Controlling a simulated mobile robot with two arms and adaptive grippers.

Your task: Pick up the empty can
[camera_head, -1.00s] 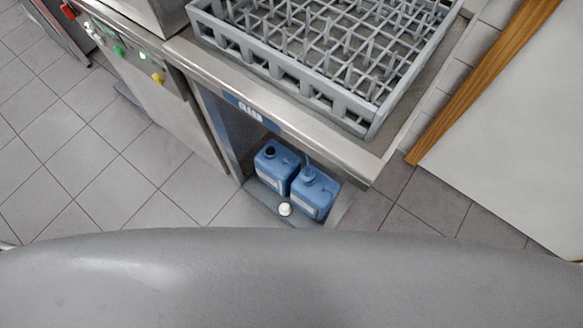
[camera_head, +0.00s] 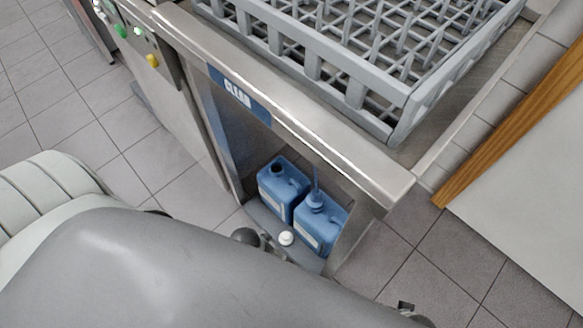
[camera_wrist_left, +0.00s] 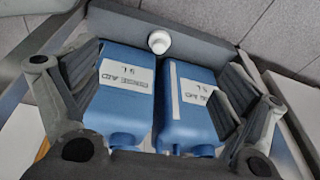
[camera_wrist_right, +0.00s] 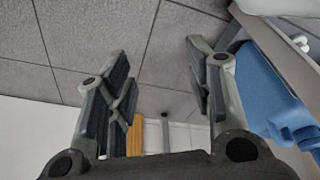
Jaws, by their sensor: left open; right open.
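Two blue plastic cans stand side by side in the open bay under the counter. The left can (camera_head: 283,188) has a dark open mouth. The right can (camera_head: 320,222) has a thin tube at its neck. Whether either is empty I cannot tell. Both labelled fronts show in the left wrist view, left (camera_wrist_left: 122,95) and right (camera_wrist_left: 187,100). My left gripper (camera_wrist_left: 160,78) is open in front of them, a finger at each outer side; contact is unclear. My right gripper (camera_wrist_right: 158,60) is open and empty over floor, with blue plastic (camera_wrist_right: 270,95) to its right.
A wood-edged white panel (camera_head: 530,190) is at right. Tiled floor (camera_head: 400,240) is clear beside the bay.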

